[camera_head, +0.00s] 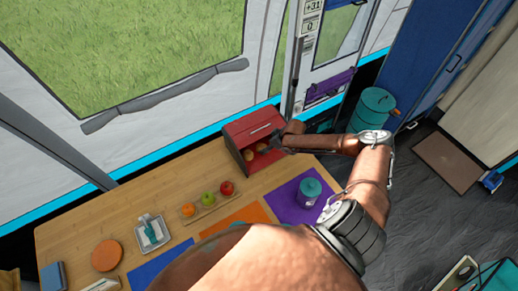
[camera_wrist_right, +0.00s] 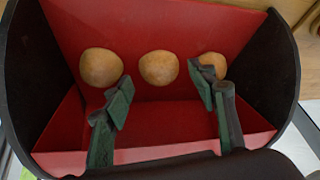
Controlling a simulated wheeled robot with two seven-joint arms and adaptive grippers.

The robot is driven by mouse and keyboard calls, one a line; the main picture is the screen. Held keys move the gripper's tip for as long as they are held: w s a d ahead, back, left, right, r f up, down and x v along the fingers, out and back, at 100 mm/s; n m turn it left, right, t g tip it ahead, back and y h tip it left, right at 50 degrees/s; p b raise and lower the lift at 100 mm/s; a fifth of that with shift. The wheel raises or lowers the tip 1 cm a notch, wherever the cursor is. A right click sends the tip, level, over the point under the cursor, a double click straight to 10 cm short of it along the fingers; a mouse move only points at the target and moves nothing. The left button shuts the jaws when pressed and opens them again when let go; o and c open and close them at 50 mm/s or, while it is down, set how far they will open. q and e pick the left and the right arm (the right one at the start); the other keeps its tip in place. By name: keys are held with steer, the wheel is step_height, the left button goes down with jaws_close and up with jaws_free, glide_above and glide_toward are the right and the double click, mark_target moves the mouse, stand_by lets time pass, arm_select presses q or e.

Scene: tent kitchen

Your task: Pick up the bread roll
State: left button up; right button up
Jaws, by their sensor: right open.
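A red bread box (camera_head: 252,128) with dark side walls stands open at the table's back right corner. In the right wrist view, three round tan bread rolls lie in a row inside the red interior: a left roll (camera_wrist_right: 101,67), a middle roll (camera_wrist_right: 158,67) and a right roll (camera_wrist_right: 211,62). My right gripper (camera_wrist_right: 164,94) is open and empty, with its green-padded fingers reaching into the box. The middle roll shows between and beyond the fingertips. The right finger partly covers the right roll. In the head view, my right gripper (camera_head: 272,147) is at the box's opening.
The wooden table (camera_head: 75,232) holds a tray (camera_head: 210,205) of fruit, a teal canister (camera_head: 310,190) on a purple mat (camera_head: 285,205), orange and blue mats, a small grey tray (camera_head: 152,232) and a round orange board (camera_head: 106,255). The box's side walls flank my fingers closely.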

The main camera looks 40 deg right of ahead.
mark_target(264, 147)
steer(key=x, duration=0.5)
steer(key=shift+w, duration=0.4)
steer(key=c, duration=0.6)
